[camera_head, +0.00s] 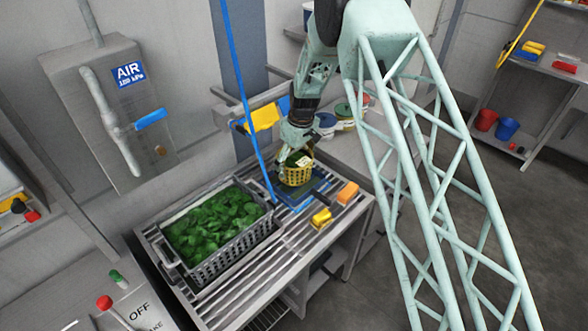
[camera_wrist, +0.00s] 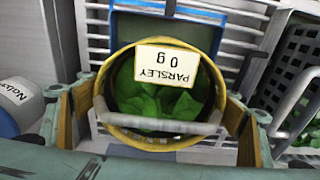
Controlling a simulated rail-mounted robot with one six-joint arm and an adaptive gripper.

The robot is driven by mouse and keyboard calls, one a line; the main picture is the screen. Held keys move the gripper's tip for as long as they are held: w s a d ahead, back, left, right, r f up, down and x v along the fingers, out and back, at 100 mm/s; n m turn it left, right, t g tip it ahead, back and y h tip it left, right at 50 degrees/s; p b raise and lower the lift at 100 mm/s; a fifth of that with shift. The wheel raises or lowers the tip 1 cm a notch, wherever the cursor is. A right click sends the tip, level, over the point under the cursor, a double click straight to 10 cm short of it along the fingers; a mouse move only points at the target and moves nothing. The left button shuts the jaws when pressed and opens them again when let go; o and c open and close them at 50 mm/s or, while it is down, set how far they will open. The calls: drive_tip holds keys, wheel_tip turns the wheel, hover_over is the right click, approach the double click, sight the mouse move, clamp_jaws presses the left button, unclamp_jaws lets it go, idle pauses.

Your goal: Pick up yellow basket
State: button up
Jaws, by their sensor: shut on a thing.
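The yellow basket (camera_head: 297,176) is a small round basket at the far right part of the slatted table, by the blue tray or scale. In the wrist view the basket (camera_wrist: 108,113) holds green leaves (camera_wrist: 160,98) and carries a white label (camera_wrist: 167,69) reading "PARSLEY 0 g". A grey handle crosses its near side. My gripper (camera_head: 298,145) is above the basket in the head view. In the wrist view my gripper (camera_wrist: 158,130) has a finger at each side of the basket and is shut on it. I cannot tell whether the basket touches the surface below.
A grey crate of greens (camera_head: 272,226) stands on the slatted table (camera_head: 262,284) to the left. A yellow block (camera_head: 321,217) and an orange block (camera_head: 348,193) lie to the right. A blue hose (camera_head: 236,75) hangs close to my gripper. Tubs (camera_head: 326,121) stand behind.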

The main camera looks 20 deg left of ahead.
drive_tip(key=shift+r, duration=0.4)
drive_tip(key=shift+s+d+b, duration=1.05)
drive_tip(key=shift+s+d, duration=0.15)
drive_tip(key=shift+d, duration=1.3)
drive_tip(key=shift+s+d+b, duration=1.05)
drive_tip(key=shift+s+d, duration=0.15)
drive_tip(key=shift+d, duration=1.25)
drive_tip(key=shift+s+d+b, duration=1.05)
drive_tip(key=shift+s+d, duration=0.15)
drive_tip(key=shift+d, duration=1.3)
drive_tip(key=s+d+b, duration=0.3)
drive_tip(key=d, duration=0.3)
drive_tip(key=s+d+b, duration=0.3)
drive_tip(key=d+b, duration=0.1)
drive_tip(key=d, duration=0.3)
drive_tip(key=shift+s+d, duration=0.3)
drive_tip(key=shift+s, duration=0.05)
drive_tip(key=shift+d+b, duration=0.15)
drive_tip(key=shift+b, duration=0.15)
